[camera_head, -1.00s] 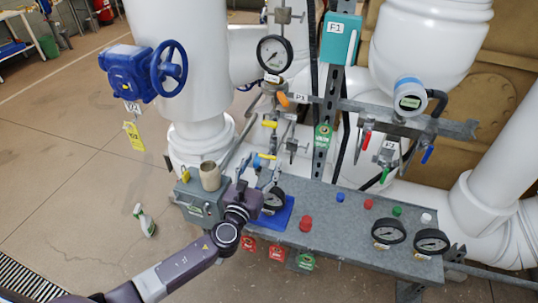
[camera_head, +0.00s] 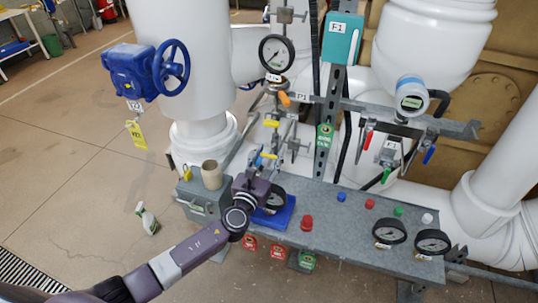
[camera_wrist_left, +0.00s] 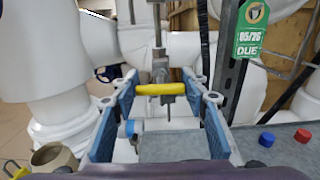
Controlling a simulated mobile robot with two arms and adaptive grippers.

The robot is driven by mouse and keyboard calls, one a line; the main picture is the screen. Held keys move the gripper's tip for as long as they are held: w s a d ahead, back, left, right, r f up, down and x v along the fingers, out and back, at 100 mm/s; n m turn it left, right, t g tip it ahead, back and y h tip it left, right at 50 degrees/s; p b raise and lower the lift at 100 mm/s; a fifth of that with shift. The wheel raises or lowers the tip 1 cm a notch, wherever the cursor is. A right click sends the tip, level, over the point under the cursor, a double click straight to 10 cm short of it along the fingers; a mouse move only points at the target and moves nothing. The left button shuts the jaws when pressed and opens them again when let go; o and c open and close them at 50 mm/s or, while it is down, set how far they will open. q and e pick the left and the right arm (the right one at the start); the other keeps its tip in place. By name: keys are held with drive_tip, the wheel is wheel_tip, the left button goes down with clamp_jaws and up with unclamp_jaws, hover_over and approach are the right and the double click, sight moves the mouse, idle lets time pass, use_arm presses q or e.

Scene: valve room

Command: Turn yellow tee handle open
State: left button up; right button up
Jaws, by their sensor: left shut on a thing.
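A yellow tee handle (camera_head: 268,155) sits on a small valve in the pipework above the grey bench. In the left wrist view the yellow tee handle (camera_wrist_left: 167,89) lies crosswise between the blue-padded fingers of my left gripper (camera_wrist_left: 161,88), with its ends at the pads. The left gripper (camera_head: 262,163) is shut on it, and the fingers partly hide the valve in the head view. My right gripper is not in view.
The grey bench (camera_head: 330,222) carries gauges (camera_head: 390,231), coloured caps and a blue tray (camera_head: 285,220). A slotted upright post (camera_head: 325,150) rises at the right.

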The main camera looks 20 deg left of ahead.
use_arm(q)
drive_tip(key=shift+n, duration=0.3)
drive_tip(key=shift+c, duration=0.2)
drive_tip(key=n+b, duration=0.2)
drive_tip(key=shift+f+n, duration=0.15)
drive_tip(key=shift+n, duration=0.15)
drive_tip(key=n+b, duration=0.3)
drive_tip(key=n, duration=0.2)
drive_tip(key=shift+a, duration=0.15)
drive_tip(key=n+b, duration=0.1)
drive_tip(key=n, duration=0.4)
drive_tip(key=shift+f, duration=0.1)
drive_tip(key=n+b, duration=0.1)
drive_tip(key=n, duration=0.3)
drive_tip(key=shift+a+n, duration=0.1)
drive_tip(key=shift+n, duration=0.2)
drive_tip(key=o, duration=1.2)
drive_tip(key=shift+c, duration=0.2)
